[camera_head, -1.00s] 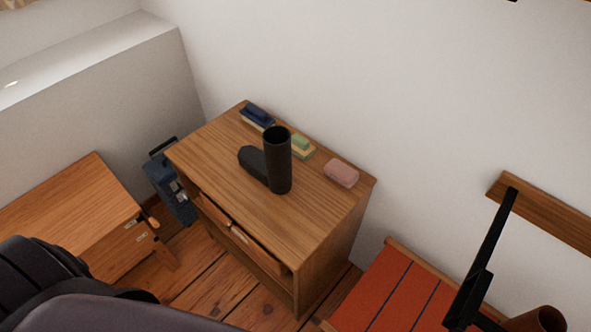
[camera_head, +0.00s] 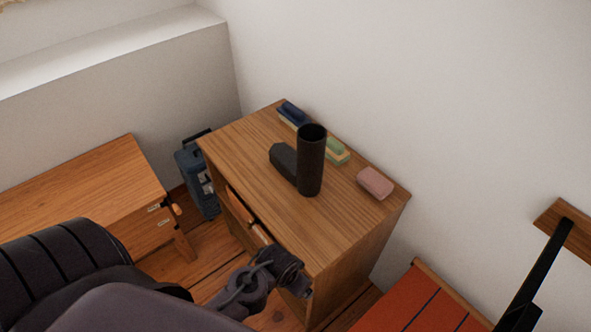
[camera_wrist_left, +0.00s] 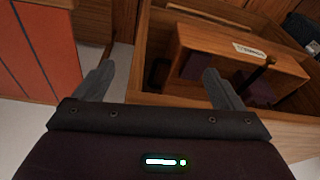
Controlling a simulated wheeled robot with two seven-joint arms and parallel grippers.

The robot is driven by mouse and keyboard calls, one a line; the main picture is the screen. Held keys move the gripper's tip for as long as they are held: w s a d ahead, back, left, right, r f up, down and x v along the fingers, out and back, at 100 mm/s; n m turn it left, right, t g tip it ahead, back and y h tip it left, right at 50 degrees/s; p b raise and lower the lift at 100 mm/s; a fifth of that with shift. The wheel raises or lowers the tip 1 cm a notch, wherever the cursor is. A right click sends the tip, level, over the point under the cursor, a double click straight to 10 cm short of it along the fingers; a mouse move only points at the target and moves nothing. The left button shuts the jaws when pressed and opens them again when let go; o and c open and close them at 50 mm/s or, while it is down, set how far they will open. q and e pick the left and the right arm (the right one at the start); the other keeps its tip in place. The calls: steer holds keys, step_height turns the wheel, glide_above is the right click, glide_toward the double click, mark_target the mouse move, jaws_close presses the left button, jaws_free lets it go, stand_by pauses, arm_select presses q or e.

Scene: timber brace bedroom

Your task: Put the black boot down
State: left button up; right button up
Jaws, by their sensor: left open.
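The black boot (camera_head: 311,160) stands upright on top of the wooden cabinet (camera_head: 345,215). Its shaft rises to an open top and its foot points to the left. Nothing holds it. My left gripper (camera_head: 298,282) is low at the cabinet's front edge, below the top and apart from the boot. In the left wrist view, the left gripper (camera_wrist_left: 158,90) is open with nothing between its fingers. Beyond it is a wooden box-like part with a white label (camera_wrist_left: 249,50). My right gripper is not in view.
A blue block (camera_head: 292,113), a green-and-yellow block (camera_head: 335,151) and a pink block (camera_head: 375,183) lie along the cabinet's back edge. A blue case (camera_head: 197,182) stands on the floor at left. A low wooden table (camera_head: 85,190) and a red striped seat (camera_head: 420,302) flank the cabinet.

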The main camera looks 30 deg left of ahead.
arm_select(q)
step_height(320, 180, up, 6)
steer(key=w+b, duration=0.1)
steer(key=n+t+y+b, duration=0.1)
steer(key=n+t, duration=0.2)
steer(key=t, duration=1.1)
glide_toward(307, 171)
steer(key=w, duration=0.2)
steer(key=w+f, duration=0.1)
steer(key=w, duration=0.3)
steer(key=shift+w+d+f, duration=0.2)
steer(key=shift+w+d, duration=0.05)
steer(key=shift+w, duration=0.1)
steer(key=shift+w+a+r+t, duration=0.2)
steer(key=shift+a+r+t, duration=0.1)
steer(key=shift+a+t, duration=0.1)
steer(key=w, duration=0.2)
steer(key=w+p, duration=0.1)
steer(key=w, duration=0.1)
steer(key=w+a, duration=0.1)
steer(key=w, duration=0.1)
steer(key=shift+w+a+r, duration=0.1)
steer(key=shift+w+r, duration=0.2)
steer(key=shift+w, duration=0.05)
steer(key=shift+w+f, duration=0.1)
steer(key=shift+w, duration=0.45)
steer(key=c, duration=1.5)
steer(key=shift+c, duration=1)
